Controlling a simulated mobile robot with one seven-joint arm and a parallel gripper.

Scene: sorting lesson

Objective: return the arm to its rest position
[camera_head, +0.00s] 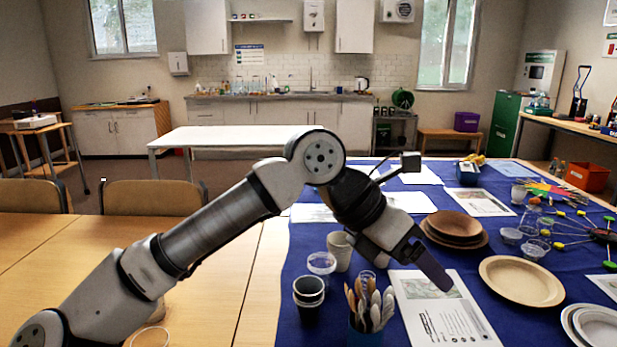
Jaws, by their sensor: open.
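My arm reaches from the lower left up to a raised elbow near the middle of the view, then bends down to the right. My gripper (432,268) is at the end of the arm, above the blue-covered table (470,260), near a printed sheet (445,310). The fingers are seen from the side, angled down and to the right, and nothing shows between them. Whether the fingertips touch the sheet cannot be told.
Near my gripper stand a cup of wooden utensils (368,308), dark cups (308,292), a pale cup (341,250), stacked brown plates (455,228) and a tan plate (521,280). Chairs (153,197) stand behind the bare wooden table (215,290). Space above the tables is clear.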

